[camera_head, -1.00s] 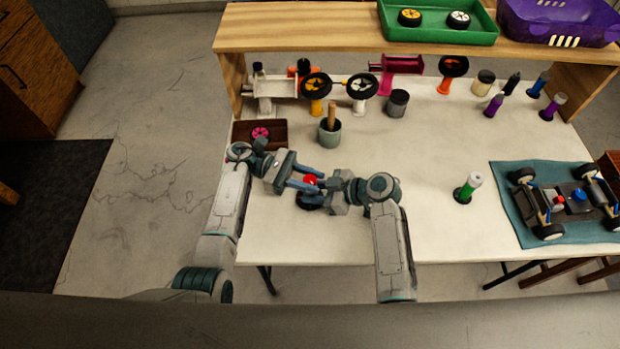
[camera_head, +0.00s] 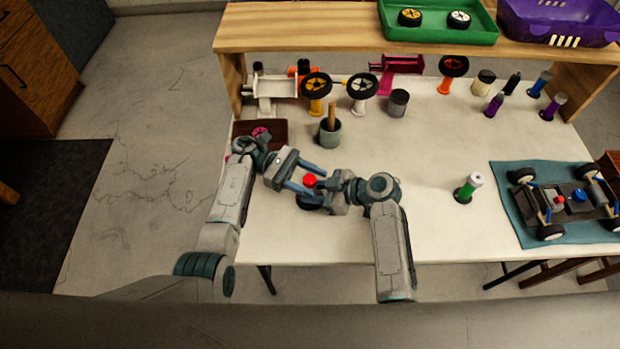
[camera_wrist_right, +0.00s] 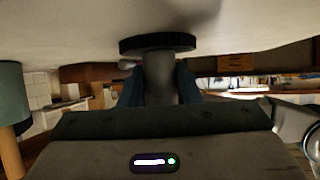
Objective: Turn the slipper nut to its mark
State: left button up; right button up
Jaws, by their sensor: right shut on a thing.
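The slipper nut looks to be the small red knob (camera_head: 310,180) on a dark round-based stand (camera_head: 306,203) near the table's front left. My right gripper (camera_head: 322,196) comes from the right and is shut on the stand's grey post. In the right wrist view, which looks inverted, the grey post (camera_wrist_right: 160,80) is between the blue fingers, with the dark disc base (camera_wrist_right: 158,43) at the table. My left gripper (camera_head: 313,184) comes from the left, its fingers spread on either side of the red knob, apparently not pressing it. The mark is too small to see.
A brown box (camera_head: 272,128) with a pink wheel lies behind my left arm. A grey cup (camera_head: 330,138) with a wooden handle stands behind the grippers. A green bottle (camera_head: 467,188) and a car chassis (camera_head: 575,200) on a teal mat (camera_head: 512,205) are at right. The middle of the table is clear.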

aim_at(310, 179)
pick_arm(q)
notch_tip(310, 179, up, 10)
dwell(0.6)
jog(key=a+f+n+t, duration=0.2)
jog(key=a+f+t, duration=0.1)
jog(key=a, duration=0.1)
jog(key=a+f+n+t+h, duration=0.1)
jog(key=a+f+n+t, duration=0.1)
jog(key=a+f+t, duration=0.1)
jog(key=a+f+n+t+h, duration=0.1)
jog(key=a+f+t, duration=0.1)
jog(key=a+f, duration=0.2)
jog(key=shift+s+a+f+n+t, duration=0.1)
jog(key=shift+s+a+n+t, duration=0.2)
jog(key=shift+a+n+t, duration=0.1)
jog(key=d, duration=1.1)
jog(key=shift+w+d, duration=0.3)
jog(key=shift+d, duration=0.05)
jog(key=c, duration=0.9)
jog(key=shift+c, duration=0.4)
